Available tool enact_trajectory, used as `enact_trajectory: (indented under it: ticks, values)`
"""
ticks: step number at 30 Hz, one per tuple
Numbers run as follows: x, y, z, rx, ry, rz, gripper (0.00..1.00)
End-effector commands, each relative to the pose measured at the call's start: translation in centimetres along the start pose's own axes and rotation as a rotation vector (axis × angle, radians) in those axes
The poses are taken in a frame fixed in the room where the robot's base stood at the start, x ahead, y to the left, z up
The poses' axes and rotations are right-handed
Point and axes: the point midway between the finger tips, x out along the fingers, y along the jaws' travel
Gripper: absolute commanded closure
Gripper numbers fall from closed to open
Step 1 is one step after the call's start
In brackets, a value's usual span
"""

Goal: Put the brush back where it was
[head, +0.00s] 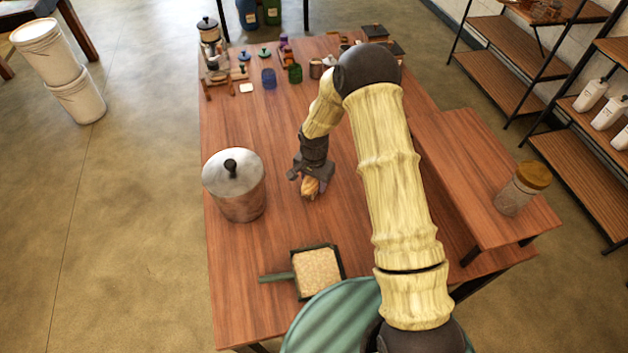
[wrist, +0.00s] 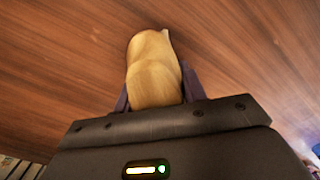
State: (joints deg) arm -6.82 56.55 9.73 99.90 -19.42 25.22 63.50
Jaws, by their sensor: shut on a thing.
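My gripper (head: 310,179) is low over the middle of the wooden table (head: 250,300), between the metal pot and the base of my arm. It is shut on a tan, wood-like piece, which I take to be the brush (head: 311,188). In the wrist view the rounded, yellowish end of the brush (wrist: 153,70) sticks out between the dark fingers (wrist: 158,95), with the tabletop beyond it. Its bristles cannot be made out. I cannot tell whether the brush touches the table.
A lidded metal pot (head: 236,190) stands left of my gripper. A dark green pan (head: 298,290) filled with tan grains lies nearer. Cups and jars (head: 268,78) crowd the far end. A jar (head: 519,190) stands on the raised side bench (head: 470,165). The tabletop between pot and far cups is clear.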

Motion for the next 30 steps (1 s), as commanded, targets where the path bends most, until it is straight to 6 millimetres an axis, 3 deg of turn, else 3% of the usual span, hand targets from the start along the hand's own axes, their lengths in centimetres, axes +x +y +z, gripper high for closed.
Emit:
enact_trajectory:
  ticks: [10,11,14,23,30]
  values:
    - [0.3,-0.1,0.0,0.000,0.001,-0.001,0.95]
    - [0.3,-0.1,0.0,0.000,0.001,-0.001,0.55]
    - [0.2,-0.1,0.0,0.000,0.001,-0.001,0.37]
    - [0.1,0.0,0.0,0.000,0.001,-0.001,0.37]
    - [-1.7,-0.1,-0.1,-0.001,0.004,-0.003,0.37]
